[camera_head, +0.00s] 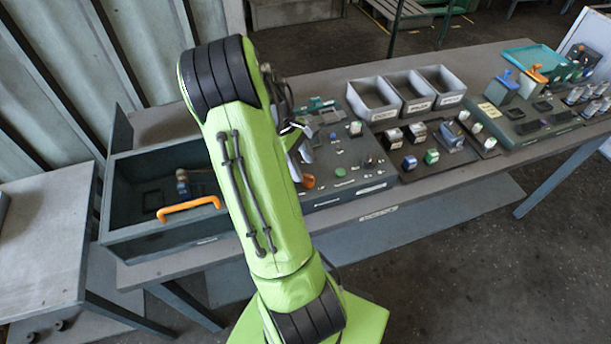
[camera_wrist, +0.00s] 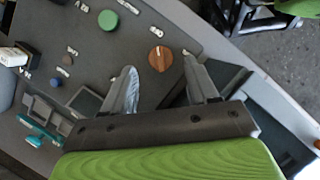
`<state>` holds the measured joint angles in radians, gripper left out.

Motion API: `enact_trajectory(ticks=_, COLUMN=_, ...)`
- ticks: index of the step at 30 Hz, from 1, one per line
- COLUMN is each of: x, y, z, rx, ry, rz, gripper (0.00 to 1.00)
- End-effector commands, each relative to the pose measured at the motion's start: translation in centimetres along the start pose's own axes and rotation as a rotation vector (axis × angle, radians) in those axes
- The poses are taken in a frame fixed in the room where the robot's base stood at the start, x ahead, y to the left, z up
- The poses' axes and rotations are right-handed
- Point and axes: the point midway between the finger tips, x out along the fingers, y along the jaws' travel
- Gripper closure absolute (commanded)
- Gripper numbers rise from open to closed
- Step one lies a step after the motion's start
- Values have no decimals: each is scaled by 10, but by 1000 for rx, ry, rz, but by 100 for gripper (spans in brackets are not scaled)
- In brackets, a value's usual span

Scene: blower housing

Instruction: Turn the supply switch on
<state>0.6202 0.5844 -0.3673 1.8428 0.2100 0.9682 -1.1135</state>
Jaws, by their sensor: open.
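A round orange-brown knob (camera_wrist: 160,58) with a pale pointer mark sits on the grey control panel (camera_wrist: 100,47); it also shows in the head view (camera_head: 307,181), beside my arm. It looks like a rotary switch, but its label is too small to read, so I cannot confirm that it is the supply switch. My gripper (camera_wrist: 159,68) is open. In the wrist view the knob appears between the two fingertips, and I see no clear contact. In the head view my green arm hides most of my gripper and part of the panel.
An open drawer box (camera_head: 150,242) with an orange handle (camera_head: 188,208) is left of my arm. Grey bins (camera_head: 373,112) stand behind; small switch blocks (camera_head: 431,157) sit right.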

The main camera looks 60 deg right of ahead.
Motion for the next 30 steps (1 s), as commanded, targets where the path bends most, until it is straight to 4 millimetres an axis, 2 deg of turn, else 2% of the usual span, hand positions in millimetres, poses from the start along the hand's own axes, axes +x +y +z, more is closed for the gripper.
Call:
enact_trajectory(ticks=1, x=13, y=-1, z=0, rx=1, ry=-3, rz=-4, gripper=42)
enact_trajectory(ticks=3, x=24, y=-1, z=0, rx=0, ry=-2, rz=-3, gripper=42)
enact_trajectory(ticks=6, x=34, y=0, z=0, rx=0, ry=0, rz=-1, gripper=42)
enact_trajectory(ticks=15, x=38, y=0, z=0, rx=0, ry=1, rz=0, gripper=42)
enact_trajectory(ticks=25, x=37, y=0, z=0, rx=0, ry=1, rz=0, gripper=92)
enact_trajectory(ticks=26, x=37, y=0, z=0, rx=0, ry=1, rz=0, gripper=95)
enact_trajectory(ticks=30, x=37, y=0, z=0, rx=5, ry=1, rz=-2, gripper=96)
